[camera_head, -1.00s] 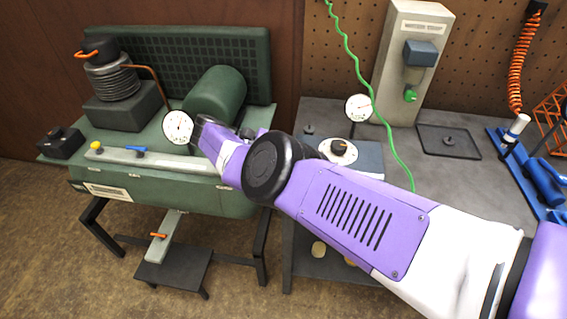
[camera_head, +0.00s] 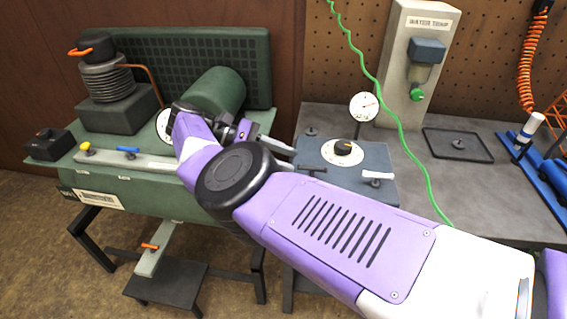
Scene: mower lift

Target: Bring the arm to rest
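My purple and white arm (camera_head: 330,228) reaches in from the lower right across the middle of the head view. Its round black joint (camera_head: 238,180) is in front of the green machine. A further link bends up to a dark end (camera_head: 190,112) in front of the machine's round gauge. My gripper is not clearly visible. Small dark and grey parts to the right of that link may belong to it or to the machine. I see nothing held.
The green machine (camera_head: 125,196) stands at left with a green cylinder (camera_head: 216,92) on top. The grey bench (camera_head: 425,195) at right carries a dial box (camera_head: 372,160), a gauge (camera_head: 364,106) and a flat black tray (camera_head: 458,146). A green coiled cable (camera_head: 377,92) hangs above the bench.

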